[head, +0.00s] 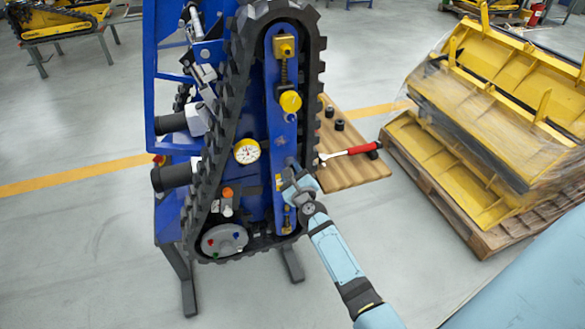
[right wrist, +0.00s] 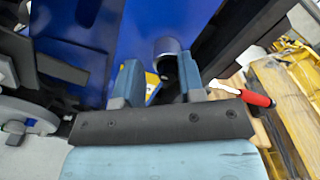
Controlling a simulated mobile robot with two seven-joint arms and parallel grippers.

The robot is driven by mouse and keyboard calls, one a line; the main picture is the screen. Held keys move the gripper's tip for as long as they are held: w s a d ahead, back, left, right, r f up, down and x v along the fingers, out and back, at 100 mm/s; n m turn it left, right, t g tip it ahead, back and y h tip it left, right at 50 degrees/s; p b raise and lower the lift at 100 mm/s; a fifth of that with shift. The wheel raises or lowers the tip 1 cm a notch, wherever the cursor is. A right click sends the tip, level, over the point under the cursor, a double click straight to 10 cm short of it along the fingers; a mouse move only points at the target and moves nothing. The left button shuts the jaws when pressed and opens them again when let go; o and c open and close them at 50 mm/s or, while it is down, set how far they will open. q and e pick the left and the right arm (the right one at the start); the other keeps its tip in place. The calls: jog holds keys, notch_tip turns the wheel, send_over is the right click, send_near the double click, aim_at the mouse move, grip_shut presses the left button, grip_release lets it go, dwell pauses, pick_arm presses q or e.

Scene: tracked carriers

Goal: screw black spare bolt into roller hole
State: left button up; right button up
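The tracked carrier's blue side frame (head: 283,130) stands upright inside a black track. Two small black cylindrical pieces, (head: 330,111) and (head: 339,125), sit on the wooden board to its right; I cannot tell which is the spare bolt. My right gripper (head: 294,182) is at the lower part of the blue frame. In the right wrist view its fingers (right wrist: 158,80) are apart. A round grey-rimmed part with a dark face (right wrist: 167,48) shows between and beyond the fingertips. I cannot tell whether they touch it. The roller hole is not clearly visible. My left gripper is not in view.
A red-handled tool (head: 350,151) lies on the wooden board (head: 350,176); its handle also shows in the right wrist view (right wrist: 254,97). A pallet (head: 425,190) with wrapped yellow parts (head: 500,105) stands at the right. A gauge (head: 247,151) sits left of the blue frame.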

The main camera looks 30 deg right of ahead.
jog(key=n+p, duration=0.1)
jog(key=n, duration=0.1)
jog(key=n+p, duration=0.1)
jog(key=n, duration=0.2)
jog(key=n+p, duration=0.1)
jog(key=n, duration=0.2)
jog(key=shift+d+r+p, duration=0.1)
jog(key=shift+r+p, duration=0.2)
jog(key=n+p, duration=0.4)
jog(key=n, duration=0.4)
jog(key=n+p, duration=0.1)
jog(key=n, duration=0.3)
jog(key=n+p, duration=0.1)
jog(key=n, duration=0.3)
jog(key=n+p, duration=0.1)
jog(key=n, duration=0.4)
jog(key=shift+f, duration=0.3)
jog(key=shift+s+d, duration=0.1)
jog(key=shift+d, duration=0.05)
jog(key=shift+d+f, duration=0.1)
jog(key=shift+d, duration=0.1)
